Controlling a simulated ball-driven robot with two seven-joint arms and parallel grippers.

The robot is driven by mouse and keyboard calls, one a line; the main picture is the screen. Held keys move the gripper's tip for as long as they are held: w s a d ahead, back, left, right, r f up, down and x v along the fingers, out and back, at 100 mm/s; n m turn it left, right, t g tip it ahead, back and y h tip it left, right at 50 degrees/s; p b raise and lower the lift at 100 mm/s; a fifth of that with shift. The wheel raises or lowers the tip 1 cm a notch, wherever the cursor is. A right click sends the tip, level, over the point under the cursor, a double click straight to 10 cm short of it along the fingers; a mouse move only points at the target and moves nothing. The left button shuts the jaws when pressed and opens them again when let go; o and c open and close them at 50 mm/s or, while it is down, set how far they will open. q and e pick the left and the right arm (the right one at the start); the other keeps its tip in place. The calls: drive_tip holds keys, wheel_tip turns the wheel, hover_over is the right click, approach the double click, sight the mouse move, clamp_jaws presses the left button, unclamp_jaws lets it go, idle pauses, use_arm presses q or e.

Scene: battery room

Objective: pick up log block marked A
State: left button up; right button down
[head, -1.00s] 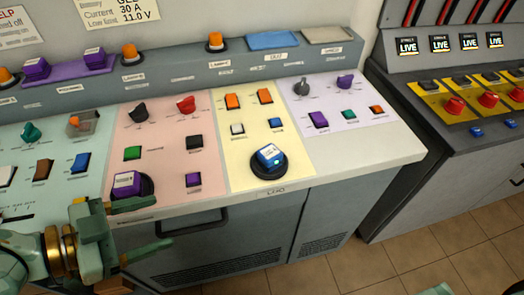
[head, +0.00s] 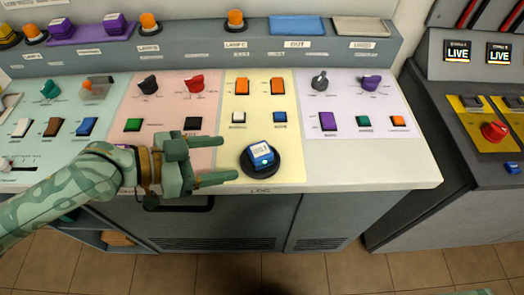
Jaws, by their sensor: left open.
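A small blue block (head: 260,154) with a pale label on top sits in a black round holder (head: 272,170) at the front of the yellow panel, above the "LOG" label. The lettering on the block is too small to read. My left gripper (head: 229,158) is open and empty just left of the block, its fingers pointing right towards it. The fingertips reach close to the holder's left edge; I cannot tell whether they touch it.
The console (head: 370,176) carries several switches, knobs and buttons behind the block. A raised rear ledge (head: 200,47) holds orange lamps (head: 235,19) and purple blocks (head: 115,24). A dark cabinet (head: 430,140) stands at the right. The white strip right of the holder is clear.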

sight(250, 155)
use_arm(q)
drive_tip(key=x, duration=0.3)
drive_tip(key=shift+w+f, duration=0.1)
drive_tip(key=b+x, duration=0.1)
drive_tip(key=x, duration=0.4)
drive_tip(key=shift+f+b, duration=0.1)
drive_tip(key=shift+b, duration=0.2)
drive_tip(key=c, duration=1.2)
use_arm(e)
drive_tip(key=shift+s+d+f, duration=0.15)
drive_tip(key=shift+d+f, duration=0.3)
drive_tip(key=shift+f, duration=0.3)
use_arm(q)
drive_tip(key=shift+o, duration=0.2)
